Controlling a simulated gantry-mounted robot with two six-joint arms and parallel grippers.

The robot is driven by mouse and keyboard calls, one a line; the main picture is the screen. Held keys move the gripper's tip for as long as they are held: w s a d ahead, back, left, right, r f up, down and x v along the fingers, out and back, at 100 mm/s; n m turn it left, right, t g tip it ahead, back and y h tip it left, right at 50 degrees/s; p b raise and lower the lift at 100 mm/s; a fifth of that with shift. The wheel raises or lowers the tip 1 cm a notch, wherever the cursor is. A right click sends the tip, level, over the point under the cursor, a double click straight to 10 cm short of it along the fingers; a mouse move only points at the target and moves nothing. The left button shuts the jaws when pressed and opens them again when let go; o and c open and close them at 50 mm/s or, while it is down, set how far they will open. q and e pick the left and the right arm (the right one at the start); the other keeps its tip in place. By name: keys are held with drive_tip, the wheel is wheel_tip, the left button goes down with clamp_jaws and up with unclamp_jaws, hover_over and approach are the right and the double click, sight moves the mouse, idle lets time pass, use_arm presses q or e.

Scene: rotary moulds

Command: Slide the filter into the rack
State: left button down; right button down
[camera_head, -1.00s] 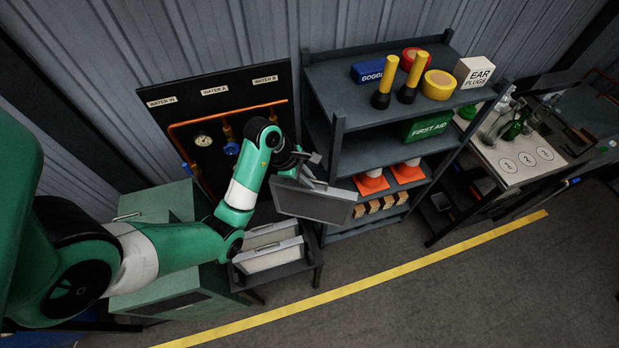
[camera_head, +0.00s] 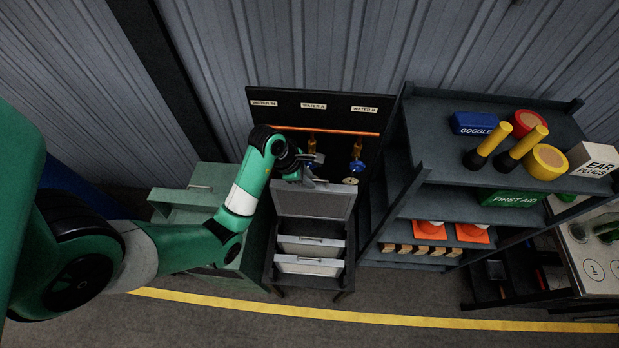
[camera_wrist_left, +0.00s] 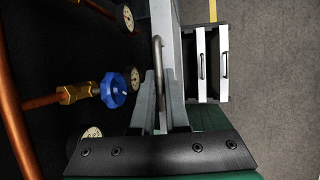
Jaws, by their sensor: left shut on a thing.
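The held filter (camera_head: 314,204) is a flat grey panel in a light frame, above the back part of the rack in the head view. My left gripper (camera_head: 308,170) is shut on its top handle. In the left wrist view, the handle (camera_wrist_left: 158,62) lies between the fingers of my left gripper (camera_wrist_left: 153,84), and the filter frame (camera_wrist_left: 172,30) runs beyond it. The dark rack (camera_head: 350,262) holds two other filters (camera_head: 310,266) with handles on top; they also show in the wrist view (camera_wrist_left: 223,62). The filter's lower edge appears close to the rack, but contact cannot be told. My right gripper is out of view.
Behind the filter is a black panel (camera_head: 263,115) with copper pipes, gauges and a blue valve (camera_wrist_left: 113,89). A green cabinet (camera_head: 188,205) stands left of the rack. A dark shelf unit (camera_head: 400,182) stands close on the right. Floor in front is clear.

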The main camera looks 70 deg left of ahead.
use_arm(q)
drive_tip(key=b, duration=0.5)
hover_over(310, 208)
drive_tip(key=a, duration=0.1)
drive_tip(key=shift+w+a+f, duration=0.1)
drive_tip(key=shift+w+f, duration=0.05)
drive_tip(key=shift+f, duration=1.15)
drive_tip(key=shift+w+a+f, duration=0.1)
drive_tip(key=shift+f, duration=1.35)
drive_tip(key=shift+f+b, duration=1.65)
drive_tip(key=shift+b, duration=0.15)
drive_tip(key=shift+f, duration=0.1)
drive_tip(key=shift+f+b, duration=2.45)
drive_tip(key=shift+b, duration=0.05)
drive_tip(key=shift+f+b, duration=2.45)
drive_tip(key=shift+b, duration=0.05)
drive_tip(key=shift+f, duration=0.1)
